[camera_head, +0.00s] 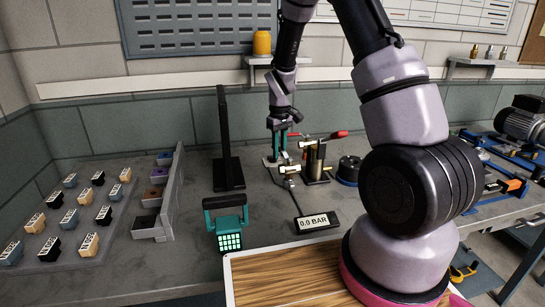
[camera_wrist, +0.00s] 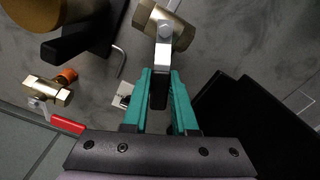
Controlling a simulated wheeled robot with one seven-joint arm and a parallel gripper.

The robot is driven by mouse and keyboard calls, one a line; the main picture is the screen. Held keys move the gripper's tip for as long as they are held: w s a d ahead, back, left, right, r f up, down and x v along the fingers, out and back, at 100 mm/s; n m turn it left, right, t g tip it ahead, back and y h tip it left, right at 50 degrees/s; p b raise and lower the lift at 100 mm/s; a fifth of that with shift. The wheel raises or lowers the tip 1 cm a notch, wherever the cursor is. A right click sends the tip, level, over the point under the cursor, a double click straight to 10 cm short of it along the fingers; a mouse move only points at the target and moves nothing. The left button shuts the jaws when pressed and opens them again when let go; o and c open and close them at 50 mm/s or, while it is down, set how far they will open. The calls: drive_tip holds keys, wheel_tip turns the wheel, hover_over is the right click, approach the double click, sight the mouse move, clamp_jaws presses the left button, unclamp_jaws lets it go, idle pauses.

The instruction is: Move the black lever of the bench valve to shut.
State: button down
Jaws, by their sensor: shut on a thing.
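The bench valve (camera_wrist: 172,22) is a brass body at the top middle of the wrist view. Its lever has a bare metal stem (camera_wrist: 162,56) and a black grip (camera_wrist: 159,92). The lever runs down the picture, roughly across the slanting brass body. My gripper (camera_wrist: 162,76) has green fingers, one on each side of the lever, and is shut on it. In the head view my gripper (camera_head: 279,151) is low over the bench; the lever is too small and covered to make out there.
A second brass valve (camera_wrist: 47,92) with a red lever (camera_wrist: 68,124) is close by at left. A gauge reading 0.0 BAR (camera_head: 317,222) lies in front. A black upright stand (camera_head: 223,140) is left of my gripper. A teal lamp (camera_head: 229,228) stands nearer.

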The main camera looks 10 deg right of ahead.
drive_tip(key=shift+w+d+m, duration=0.1)
drive_tip(key=shift+d+m, duration=0.2)
drive_tip(key=shift+m, duration=0.3)
drive_tip(key=m, duration=0.1)
drive_tip(key=d+m, duration=0.1)
drive_tip(key=m, duration=0.1)
drive_tip(key=shift+w+d, duration=0.1)
drive_tip(key=shift+d, duration=0.15)
drive_tip(key=c, duration=0.6)
unclamp_jaws()
wheel_tip(320, 180, up, 8)
drive_tip(key=shift+a, duration=0.1)
